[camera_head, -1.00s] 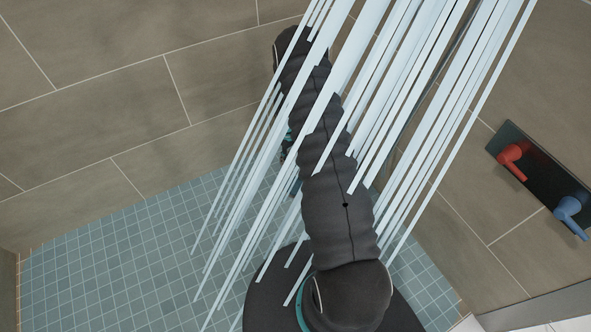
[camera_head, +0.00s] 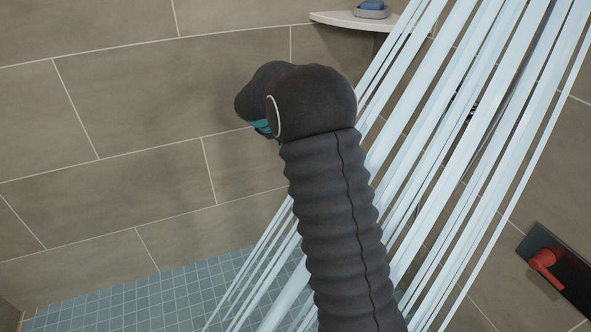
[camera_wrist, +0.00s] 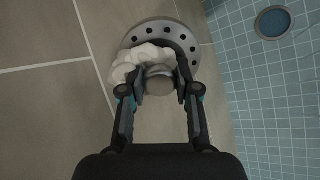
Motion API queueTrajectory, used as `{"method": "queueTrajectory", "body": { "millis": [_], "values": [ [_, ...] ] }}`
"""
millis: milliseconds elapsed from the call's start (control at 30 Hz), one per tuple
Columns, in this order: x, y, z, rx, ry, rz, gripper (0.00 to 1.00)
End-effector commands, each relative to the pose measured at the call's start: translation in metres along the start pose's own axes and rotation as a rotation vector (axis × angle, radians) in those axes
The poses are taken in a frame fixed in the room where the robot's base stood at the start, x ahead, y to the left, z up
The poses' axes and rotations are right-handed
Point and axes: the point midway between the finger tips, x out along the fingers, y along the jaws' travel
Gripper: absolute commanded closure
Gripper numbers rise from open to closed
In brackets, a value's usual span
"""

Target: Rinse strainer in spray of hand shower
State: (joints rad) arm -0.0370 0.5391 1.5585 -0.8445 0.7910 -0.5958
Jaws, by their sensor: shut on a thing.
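The strainer (camera_wrist: 182,45) is a grey metal disc with holes around its rim and a round knob in its middle. My gripper (camera_wrist: 162,85) is shut on the knob in the wrist view. A white lumpy mass, like foam (camera_wrist: 136,60), clings to the strainer's left side. In the head view the gripper and strainer are hidden behind my dark arm. The hand shower's spray (camera_head: 440,130) falls in pale slanting streams, mostly right of and behind my arm. The shower head itself is out of view. No streams show on the strainer in the wrist view.
Tiled walls (camera_head: 110,120) enclose a blue mosaic floor (camera_head: 150,300). A round dark drain opening (camera_wrist: 273,22) lies in that floor. A corner shelf (camera_head: 340,20) holds a blue thing in a dish (camera_head: 371,11). A red handle (camera_head: 543,260) sits on a dark panel at right.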

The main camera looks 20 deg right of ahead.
Motion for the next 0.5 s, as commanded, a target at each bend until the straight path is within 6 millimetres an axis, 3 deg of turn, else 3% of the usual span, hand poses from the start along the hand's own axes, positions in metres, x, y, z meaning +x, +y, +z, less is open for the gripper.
{"method": "queueTrajectory", "body": {
  "millis": [33, 200, 500],
  "values": [
    [-0.020, 0.013, 0.003, -0.009, -0.007, 0.042, 1.00],
    [-0.081, 0.050, 0.017, -0.033, -0.051, 0.170, 1.00],
    [-0.193, 0.101, 0.050, -0.024, -0.162, 0.362, 1.00]
  ]
}}
